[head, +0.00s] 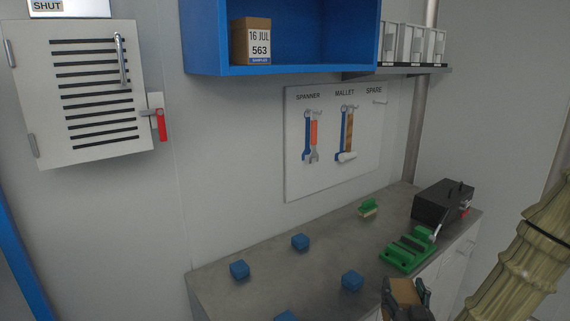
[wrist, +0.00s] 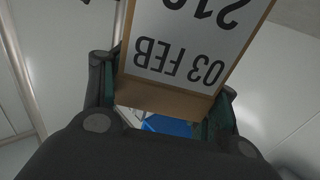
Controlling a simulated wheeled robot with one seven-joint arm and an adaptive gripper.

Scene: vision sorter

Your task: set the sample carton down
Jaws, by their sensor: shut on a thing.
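My gripper (head: 406,284) is shut on a brown carton (head: 403,293) at the bottom right of the head view, by the front of the bench. In the wrist view the carton (wrist: 165,96) sits between the two dark fingers, its white label upside down, reading 03 FEB and a partly cut-off number. The underside of the held carton and any contact with a surface are hidden. A second brown carton (head: 250,45), labelled 16 JUL 563 with a blue SAMPLES strip, stands upright at the left in the open blue wall cupboard (head: 290,70).
A tool board (head: 335,175) hangs above. White bins (head: 412,44) fill a shelf. Bare bench shows between the blocks.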

